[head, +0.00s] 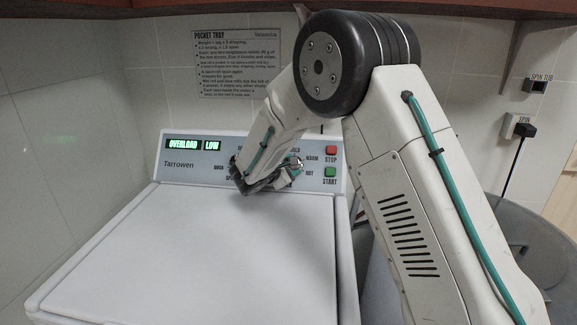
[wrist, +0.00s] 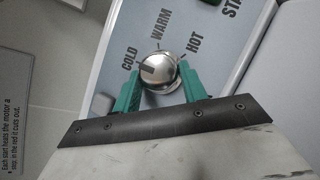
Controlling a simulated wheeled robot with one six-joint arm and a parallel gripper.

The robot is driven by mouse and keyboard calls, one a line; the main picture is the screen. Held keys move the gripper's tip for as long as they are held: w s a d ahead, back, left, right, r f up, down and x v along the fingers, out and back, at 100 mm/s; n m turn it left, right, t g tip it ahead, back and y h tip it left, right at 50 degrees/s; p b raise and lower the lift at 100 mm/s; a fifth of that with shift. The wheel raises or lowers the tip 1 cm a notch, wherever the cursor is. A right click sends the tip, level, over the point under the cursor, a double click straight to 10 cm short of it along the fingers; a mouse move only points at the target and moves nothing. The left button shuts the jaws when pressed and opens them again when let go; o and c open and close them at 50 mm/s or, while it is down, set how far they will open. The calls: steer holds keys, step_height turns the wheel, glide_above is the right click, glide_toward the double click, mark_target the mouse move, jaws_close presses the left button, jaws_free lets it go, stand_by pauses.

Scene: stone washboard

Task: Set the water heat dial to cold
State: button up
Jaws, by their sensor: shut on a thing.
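The water heat dial (wrist: 162,72) is a round shiny metal knob with COLD, WARM and HOT printed around it. A dark mark on its face points left, roughly toward the COLD label (wrist: 129,58). My gripper (wrist: 160,69) is shut on the dial, with one green finger on each side of it. In the head view the dial (head: 297,163) shows as a small bright knob at the right of the panel. My gripper (head: 287,175) is in front of it there and partly hides it and its labels.
The dial sits on the washer's back panel (head: 212,155), with lit OVERLOAD and LOW displays. Red STOP (head: 331,150) and green START (head: 330,172) buttons are close to its right. The white lid (head: 220,245) is clear. A notice (head: 238,65) hangs above.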

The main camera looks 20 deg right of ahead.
steer(key=shift+r, duration=0.15)
steer(key=o, duration=1)
steer(key=shift+a, duration=0.15)
steer(key=v, duration=0.7)
steer(key=shift+s, duration=0.25)
